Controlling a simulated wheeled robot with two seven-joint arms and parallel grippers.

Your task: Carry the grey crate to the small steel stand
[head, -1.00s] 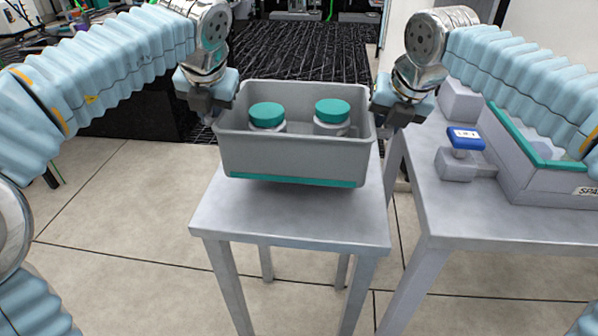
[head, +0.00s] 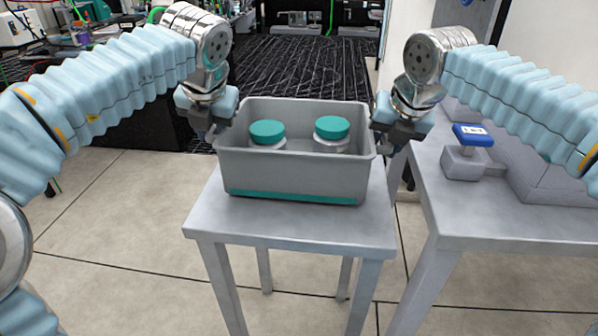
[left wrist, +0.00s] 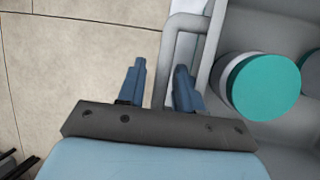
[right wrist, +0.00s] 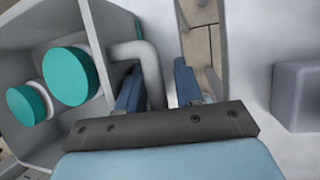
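The grey crate (head: 293,175) sits level on top of the small steel stand (head: 285,224), with no clear gap beneath it. It holds two white jars with teal lids (head: 267,131) (head: 332,127). My left gripper (head: 211,128) is at the crate's left handle. In the left wrist view its fingers (left wrist: 160,85) stand apart on either side of the handle (left wrist: 170,50). My right gripper (head: 391,132) is at the right handle. In the right wrist view its fingers (right wrist: 158,85) are apart, with the other handle (right wrist: 150,65) between them and a gap to one finger.
A larger steel table (head: 470,220) stands close at the right, bearing a grey block with a blue-topped piece (head: 472,136) and a grey bin (head: 550,170). A dark mat (head: 300,70) lies behind the stand. Tiled floor (head: 100,240) is free at the left.

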